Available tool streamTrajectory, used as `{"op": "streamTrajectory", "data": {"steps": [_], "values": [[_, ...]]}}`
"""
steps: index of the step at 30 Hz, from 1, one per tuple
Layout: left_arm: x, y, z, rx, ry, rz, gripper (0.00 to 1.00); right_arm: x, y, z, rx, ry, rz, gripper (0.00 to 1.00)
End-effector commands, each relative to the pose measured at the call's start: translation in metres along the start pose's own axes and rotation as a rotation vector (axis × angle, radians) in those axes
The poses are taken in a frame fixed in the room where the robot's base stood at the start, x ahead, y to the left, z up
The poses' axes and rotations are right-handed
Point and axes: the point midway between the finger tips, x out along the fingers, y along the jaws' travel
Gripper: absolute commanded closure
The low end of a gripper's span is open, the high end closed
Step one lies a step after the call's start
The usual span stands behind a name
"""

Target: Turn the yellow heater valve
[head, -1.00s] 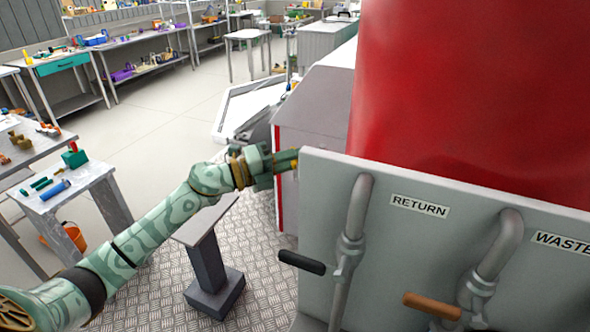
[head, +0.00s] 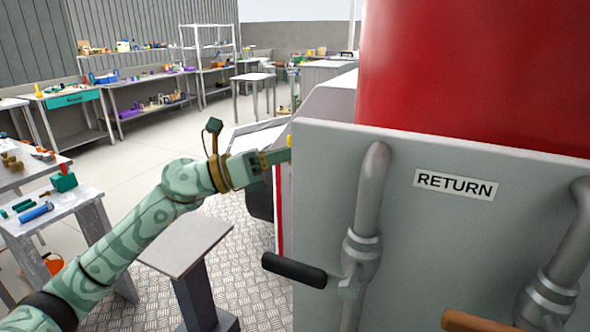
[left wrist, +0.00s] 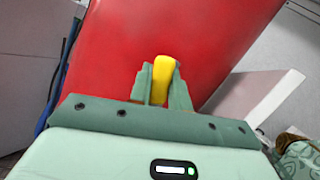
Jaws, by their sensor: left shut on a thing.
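The yellow heater valve (left wrist: 162,80) shows in the left wrist view as a yellow handle between the fingers of my left gripper (left wrist: 161,88), which is shut on it. In the head view only a thin strip of the yellow handle (head: 290,146) shows at the left edge of the grey panel. My left gripper (head: 277,157) reaches there from the left, its fingertips partly hidden by the panel. The valve's stem and mount are hidden. My right gripper is in neither view.
The grey panel (head: 330,220) carries a pipe labelled RETURN with a black handle (head: 294,270), and an orange-brown handle (head: 475,321) at lower right. A large red tank (head: 470,80) stands behind it. A grey pedestal (head: 188,245) stands below my left arm. Workbenches line the back left.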

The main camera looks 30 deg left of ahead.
Motion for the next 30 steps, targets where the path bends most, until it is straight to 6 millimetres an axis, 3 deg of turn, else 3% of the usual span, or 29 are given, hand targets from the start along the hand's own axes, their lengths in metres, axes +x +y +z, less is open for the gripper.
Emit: {"op": "streamTrajectory", "data": {"steps": [1,10,29,30], "values": [[-0.001,0.003,-0.009,0.025,0.007,-0.007,1.0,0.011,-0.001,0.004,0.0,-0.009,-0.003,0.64],[-0.001,-0.005,-0.007,0.167,0.008,-0.046,1.0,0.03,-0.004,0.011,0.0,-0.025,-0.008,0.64],[0.0,-0.009,-0.005,0.213,0.008,-0.06,1.0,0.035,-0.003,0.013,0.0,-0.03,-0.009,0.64],[0.0,-0.009,-0.005,0.213,0.008,-0.06,0.76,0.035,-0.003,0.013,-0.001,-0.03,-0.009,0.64]]}}
